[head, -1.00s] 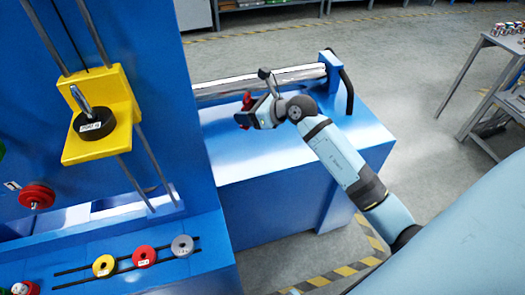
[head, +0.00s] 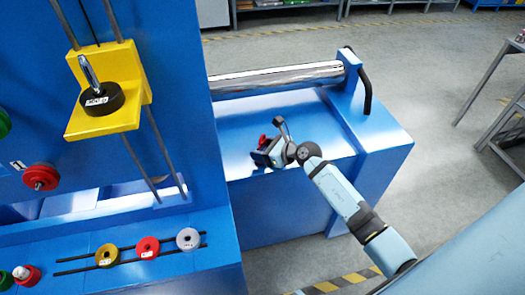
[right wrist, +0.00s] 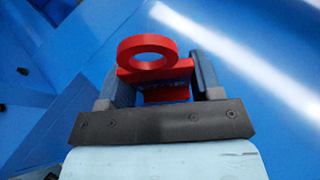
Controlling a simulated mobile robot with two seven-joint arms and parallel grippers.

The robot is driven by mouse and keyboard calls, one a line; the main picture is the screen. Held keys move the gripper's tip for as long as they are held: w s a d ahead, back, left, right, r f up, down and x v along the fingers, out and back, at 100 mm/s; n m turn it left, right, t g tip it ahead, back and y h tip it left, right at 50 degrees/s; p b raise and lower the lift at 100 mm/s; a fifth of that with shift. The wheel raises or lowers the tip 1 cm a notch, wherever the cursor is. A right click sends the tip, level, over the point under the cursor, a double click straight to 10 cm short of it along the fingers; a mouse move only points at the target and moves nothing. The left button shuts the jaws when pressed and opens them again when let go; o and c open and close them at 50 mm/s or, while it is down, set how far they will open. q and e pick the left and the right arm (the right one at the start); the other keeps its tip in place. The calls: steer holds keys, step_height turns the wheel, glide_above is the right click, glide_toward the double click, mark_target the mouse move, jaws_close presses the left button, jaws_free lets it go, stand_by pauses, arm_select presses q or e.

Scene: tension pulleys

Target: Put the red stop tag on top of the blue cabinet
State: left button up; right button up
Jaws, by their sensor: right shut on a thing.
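The red stop tag (right wrist: 148,52) has a ring on top and a flat red body below it. My right gripper (right wrist: 150,84) is shut on the tag's body, with one finger on each side. In the head view my right gripper (head: 262,157) and the small red tag (head: 264,143) appear over the front part of the blue cabinet's top (head: 235,135). I cannot tell whether the tag touches the surface. The tag's lower part is hidden by the gripper. My left gripper is not in view.
A silver roller (head: 275,78) runs along the cabinet's back, with a black handle (head: 366,85) at right. A tall blue machine with a yellow bracket (head: 105,120) stands at left. Yellow, red and grey discs (head: 147,247) lie on rails below. The cabinet top around the gripper looks clear.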

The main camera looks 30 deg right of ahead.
steer(key=shift+f, duration=0.2)
steer(key=o, duration=0.9)
